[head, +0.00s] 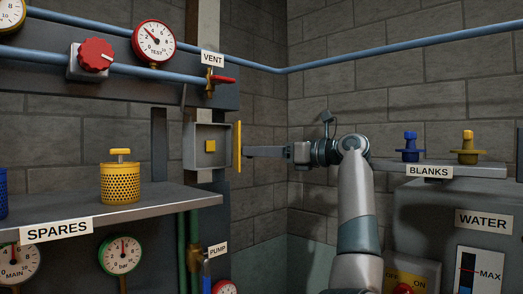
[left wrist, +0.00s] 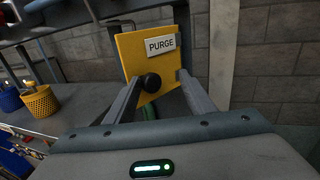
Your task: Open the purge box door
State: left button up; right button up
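The purge box (head: 208,146) is a grey open-fronted box on the wall, with a small yellow block (head: 210,146) inside. Its yellow door (head: 237,147) stands swung out at the box's right side, seen nearly edge-on in the head view. In the left wrist view the door (left wrist: 140,50) shows its PURGE label (left wrist: 161,45) and black round knob (left wrist: 151,82). My left gripper (head: 250,151) is at the door's outer face. Its fingers (left wrist: 160,79) are apart on either side of the knob, with gaps showing. My right gripper is not in view.
A spares shelf (head: 150,211) with a yellow perforated canister (head: 121,182) is at the left. The red vent valve handle (head: 222,79) and blue pipes are above the box. A blanks shelf (head: 480,171) holds blue and yellow plugs at the right.

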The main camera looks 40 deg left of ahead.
pick_arm(q)
jog(key=shift+w, duration=0.1)
jog(key=w+d+r+b, duration=0.1)
jog(key=d+r, duration=1)
jog(key=shift+d+b, duration=0.3)
jog(key=shift+d, duration=0.05)
